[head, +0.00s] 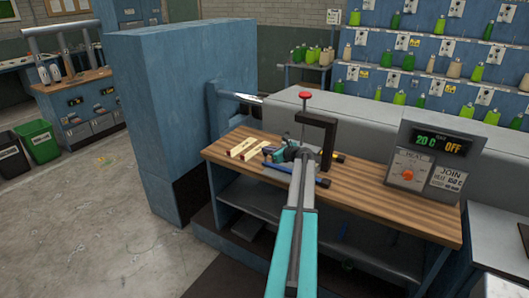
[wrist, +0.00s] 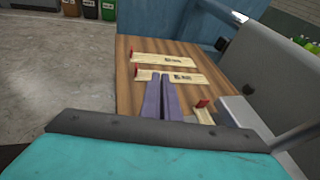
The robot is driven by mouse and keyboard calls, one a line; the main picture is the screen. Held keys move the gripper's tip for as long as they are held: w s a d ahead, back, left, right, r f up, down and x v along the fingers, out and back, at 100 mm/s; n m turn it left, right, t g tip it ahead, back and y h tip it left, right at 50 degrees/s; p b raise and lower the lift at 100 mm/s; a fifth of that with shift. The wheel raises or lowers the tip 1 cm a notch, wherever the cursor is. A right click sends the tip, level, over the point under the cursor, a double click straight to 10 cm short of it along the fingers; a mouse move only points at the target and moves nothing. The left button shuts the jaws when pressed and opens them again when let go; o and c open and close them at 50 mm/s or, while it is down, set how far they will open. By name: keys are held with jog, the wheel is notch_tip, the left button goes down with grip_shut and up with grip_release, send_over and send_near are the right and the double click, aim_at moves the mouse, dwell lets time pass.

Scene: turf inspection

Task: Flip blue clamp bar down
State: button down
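My gripper (head: 268,151) is over the bench beside two pale strips (head: 243,147). In the wrist view, its two purple-grey fingers (wrist: 161,75) lie side by side with nothing visible between them. The blue bar cannot be made out in the wrist view.
The wooden bench top (head: 390,203) is bare at its front right. A heater control box (head: 432,157) reads 20 C and OFF. A tall blue cabinet (head: 175,110) stands left of the bench. A short red-ended piece (wrist: 204,111) lies right of my fingers.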

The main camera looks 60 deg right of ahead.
jog(key=shift+a+f, duration=0.2)
jog(key=shift+f, duration=0.3)
jog(key=s+a+r, duration=0.1)
jog(key=s+r, duration=0.2)
jog(key=r, duration=0.3)
jog(key=s+a+r, duration=0.2)
jog(key=s+r, duration=0.2)
jog(key=r, duration=0.2)
jog(key=shift+a+r+b, duration=0.25)
jog(key=shift+r+b, duration=0.1)
jog(key=shift+b, duration=0.1)
